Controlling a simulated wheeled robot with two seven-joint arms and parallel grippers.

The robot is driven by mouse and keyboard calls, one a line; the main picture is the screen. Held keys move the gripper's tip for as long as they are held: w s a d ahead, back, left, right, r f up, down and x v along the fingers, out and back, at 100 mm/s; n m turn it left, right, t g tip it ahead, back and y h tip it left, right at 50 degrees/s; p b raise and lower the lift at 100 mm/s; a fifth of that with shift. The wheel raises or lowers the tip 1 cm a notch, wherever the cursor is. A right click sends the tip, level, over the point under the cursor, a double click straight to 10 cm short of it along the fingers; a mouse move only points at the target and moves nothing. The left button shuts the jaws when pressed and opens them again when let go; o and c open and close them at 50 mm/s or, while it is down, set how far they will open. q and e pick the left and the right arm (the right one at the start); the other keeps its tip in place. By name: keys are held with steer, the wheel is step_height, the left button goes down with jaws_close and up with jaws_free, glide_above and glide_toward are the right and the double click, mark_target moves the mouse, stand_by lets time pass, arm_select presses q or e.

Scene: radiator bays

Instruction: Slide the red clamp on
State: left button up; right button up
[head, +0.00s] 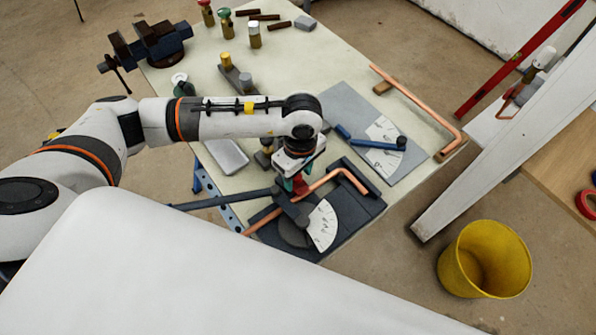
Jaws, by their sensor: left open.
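My left arm reaches in from the left over the workbench. Its gripper (293,182) points down at the pipe bender (340,222) near the bench's front edge and is open. A small red part (301,184) shows right at the fingertips, beside a bent copper pipe (325,182) lying in the bender. I cannot tell whether this red part is the clamp, or whether the fingers touch it. The gripper and wrist hide much of this spot. A white scale plate (322,226) lies on the bender. My right gripper is not in view.
A second bender (372,145) and a long bent copper pipe (418,108) lie to the right on the bench (330,65). A vise (150,45) and several small fittings stand at the back. A yellow bucket (485,262) and a white post (480,170) stand right.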

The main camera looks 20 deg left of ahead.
mark_target(300, 175)
arm_select(q)
step_height(300, 175, up, 12)
steer(key=b, duration=0.2)
steer(key=shift+w+d+b, duration=0.15)
steer(key=shift+w+b, duration=0.1)
steer(key=shift+b, duration=0.1)
stand_by(0.3)
